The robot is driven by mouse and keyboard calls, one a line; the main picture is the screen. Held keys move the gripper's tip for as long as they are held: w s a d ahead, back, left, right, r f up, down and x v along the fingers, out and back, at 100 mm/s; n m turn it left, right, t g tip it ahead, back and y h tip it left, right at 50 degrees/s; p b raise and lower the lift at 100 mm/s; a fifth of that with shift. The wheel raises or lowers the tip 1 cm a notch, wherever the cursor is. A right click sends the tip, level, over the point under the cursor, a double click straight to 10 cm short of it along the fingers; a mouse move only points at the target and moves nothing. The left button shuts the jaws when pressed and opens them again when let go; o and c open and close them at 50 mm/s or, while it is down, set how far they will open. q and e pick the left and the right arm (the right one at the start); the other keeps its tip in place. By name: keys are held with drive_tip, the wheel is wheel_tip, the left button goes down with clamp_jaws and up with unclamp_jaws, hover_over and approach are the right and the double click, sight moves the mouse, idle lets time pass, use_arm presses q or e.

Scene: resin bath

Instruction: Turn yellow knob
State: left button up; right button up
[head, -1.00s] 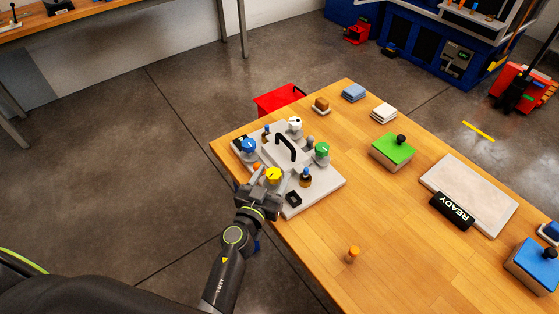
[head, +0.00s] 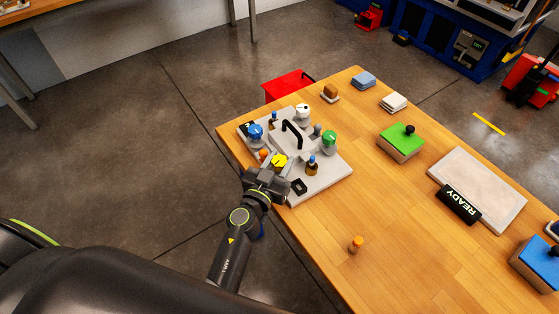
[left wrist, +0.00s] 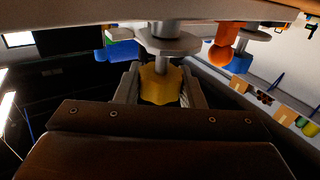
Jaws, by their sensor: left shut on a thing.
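The yellow knob (head: 279,161) sits at the near side of a grey panel (head: 322,186) with several other knobs, on the wooden table. My left gripper (head: 273,171) is at this knob. In the left wrist view the yellow knob (left wrist: 160,85) is between the two fingers (left wrist: 160,92), which are shut on it. The knob is on a grey stem. The gripper hides part of the panel's near edge in the head view. My right gripper is not in view.
Blue (head: 255,132), white (head: 302,112) and green (head: 330,139) knobs and a black handle (head: 292,133) stand close by on the panel. An orange peg (head: 356,244) stands on the table at the front. A READY sign (head: 459,204) lies to the right.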

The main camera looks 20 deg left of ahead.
use_arm(q)
drive_tip(key=m+h+p, duration=0.1)
drive_tip(key=h+p, duration=0.1)
drive_tip(key=m+g+h+p, duration=0.1)
drive_tip(key=m+h, duration=0.1)
drive_tip(key=m+g+h+p, duration=0.1)
drive_tip(key=h+p, duration=0.1)
drive_tip(key=shift+a+r+p, duration=0.1)
drive_tip(key=shift+r+p, duration=0.2)
drive_tip(key=shift+p, duration=0.05)
drive_tip(key=m+g+h+p, duration=0.1)
drive_tip(key=m+h, duration=0.1)
drive_tip(key=shift+w+h, duration=0.1)
drive_tip(key=shift+h, duration=0.2)
drive_tip(key=shift+f+m+g+h+p, duration=0.15)
drive_tip(key=shift+m+g+h+p, duration=0.25)
drive_tip(key=shift+m+g+h, duration=0.4)
drive_tip(key=shift+f+m+g+h, duration=0.1)
drive_tip(key=shift+m+g+h, duration=0.75)
drive_tip(key=shift+g, duration=0.25)
drive_tip(key=shift+g+h, duration=0.3)
drive_tip(key=shift+h, duration=0.05)
drive_tip(key=o, duration=1)
drive_tip(key=shift+f, duration=0.1)
